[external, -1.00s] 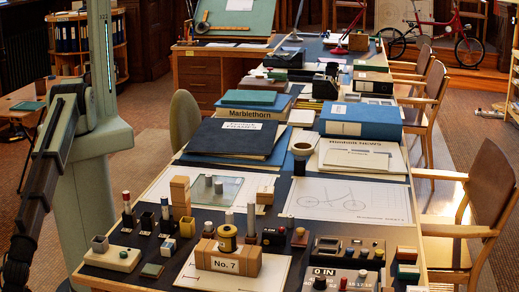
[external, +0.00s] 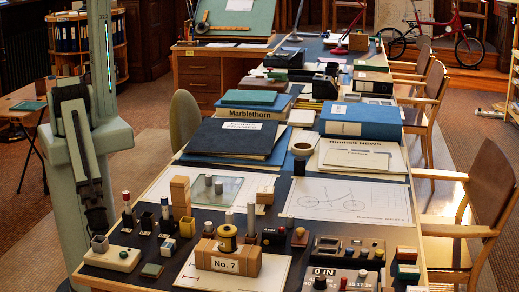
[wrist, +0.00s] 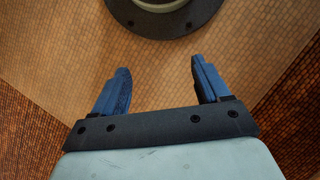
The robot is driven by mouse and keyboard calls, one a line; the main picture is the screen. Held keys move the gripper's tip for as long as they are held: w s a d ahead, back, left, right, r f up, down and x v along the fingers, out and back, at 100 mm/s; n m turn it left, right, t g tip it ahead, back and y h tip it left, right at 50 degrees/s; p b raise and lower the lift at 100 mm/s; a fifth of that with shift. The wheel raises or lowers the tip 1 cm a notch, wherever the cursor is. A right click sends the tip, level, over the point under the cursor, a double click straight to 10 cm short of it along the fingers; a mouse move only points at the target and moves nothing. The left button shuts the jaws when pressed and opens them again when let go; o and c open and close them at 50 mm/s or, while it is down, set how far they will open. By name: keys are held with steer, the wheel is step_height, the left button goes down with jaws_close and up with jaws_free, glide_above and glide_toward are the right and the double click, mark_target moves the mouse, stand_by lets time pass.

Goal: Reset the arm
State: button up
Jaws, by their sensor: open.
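My gripper (wrist: 158,85) shows in the wrist view with its two blue fingers spread apart and nothing between them. It points down over a brown tiled floor, with a round dark base plate (wrist: 160,28) at the top of that view. In the external view my arm (external: 85,150) hangs folded down close against my pale green column at the left, clear of the table. The gripper itself cannot be made out in the external view.
A long table (external: 160,183) right of my arm is crowded. Near its front stand a wooden No. 7 block (external: 226,262), a grey-topped box (external: 112,258) and small blocks. Further back lie a dark folder (external: 235,139) and a blue binder (external: 360,121). Chairs (external: 490,190) line the right side.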

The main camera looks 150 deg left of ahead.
steer(key=s+a+r+g, duration=0.1)
steer(key=s+a, duration=0.2)
steer(key=s, duration=0.4)
steer(key=shift+r+n, duration=0.2)
steer(key=shift+n, duration=0.1)
